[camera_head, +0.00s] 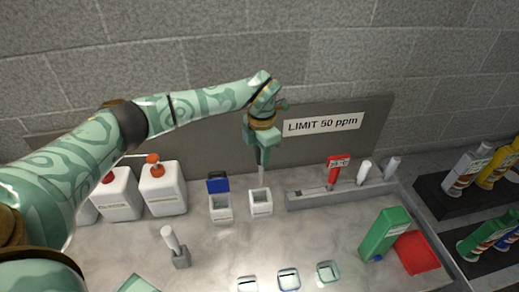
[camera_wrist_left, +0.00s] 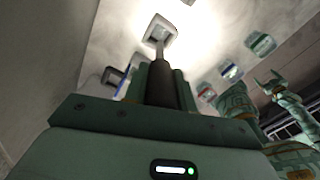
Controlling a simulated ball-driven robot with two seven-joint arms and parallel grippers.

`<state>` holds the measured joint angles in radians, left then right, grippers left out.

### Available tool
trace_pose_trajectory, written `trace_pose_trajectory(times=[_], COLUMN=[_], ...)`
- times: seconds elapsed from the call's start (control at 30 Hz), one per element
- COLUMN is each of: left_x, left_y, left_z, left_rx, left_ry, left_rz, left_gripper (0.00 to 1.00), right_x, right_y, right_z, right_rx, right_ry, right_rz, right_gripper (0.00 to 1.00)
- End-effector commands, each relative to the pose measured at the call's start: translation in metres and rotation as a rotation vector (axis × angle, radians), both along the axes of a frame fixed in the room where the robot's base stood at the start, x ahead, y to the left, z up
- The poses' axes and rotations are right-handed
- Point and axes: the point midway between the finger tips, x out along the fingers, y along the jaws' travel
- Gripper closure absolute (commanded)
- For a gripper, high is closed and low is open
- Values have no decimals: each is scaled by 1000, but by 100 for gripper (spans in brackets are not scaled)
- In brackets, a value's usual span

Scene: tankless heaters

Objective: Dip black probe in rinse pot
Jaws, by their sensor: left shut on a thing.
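My left gripper (camera_head: 262,158) is shut on the black probe, pointing down over the white pots. In the left wrist view, the probe (camera_wrist_left: 162,88) has a dark body between the fingers and a thin pale tip. In the head view, the pale probe tip (camera_head: 261,175) reaches down to the opening of an open white square pot (camera_head: 260,206). This pot also shows in the left wrist view (camera_wrist_left: 151,27). I cannot tell how far the tip is inside it. A second white pot (camera_head: 221,211) with a raised blue lid stands just left. I cannot read labels on either.
White jugs with red tops (camera_head: 162,196) stand at left. A grey rack (camera_head: 310,198) holds a red meter (camera_head: 336,167) and white-handled pieces at right. Small square cups (camera_head: 289,280) sit in front. A green bottle (camera_head: 382,236) and red tray (camera_head: 416,253) stand right. A grey stand (camera_head: 180,258) is front left.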

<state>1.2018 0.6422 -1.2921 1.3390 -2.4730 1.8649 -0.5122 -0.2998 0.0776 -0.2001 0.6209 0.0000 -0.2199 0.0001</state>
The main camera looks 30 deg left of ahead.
Motion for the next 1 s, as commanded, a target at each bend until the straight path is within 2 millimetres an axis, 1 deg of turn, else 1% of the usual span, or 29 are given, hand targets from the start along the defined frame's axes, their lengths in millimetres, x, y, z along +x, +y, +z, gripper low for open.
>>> trace_pose_trajectory(times=[0.1,0.27,0.57,0.67,1.0], left_x=[1,1,0,1,0], left_y=[0,0,0,0,0], left_z=[-3,-12,-46,-54,-95], left_rx=[-1,-1,-1,0,0], left_ry=[-1,1,3,1,2], left_rz=[-34,-36,-34,-34,-33], left_gripper=[100,100,100,100,100], right_x=[0,-2,-6,-6,-9], right_y=[0,0,0,-1,-3], right_z=[-3,-12,-44,-47,-65], right_rx=[1,0,0,-2,-4], right_ry=[1,4,14,15,22], right_rz=[0,0,0,0,1], right_gripper=[18,18,18,18,18])
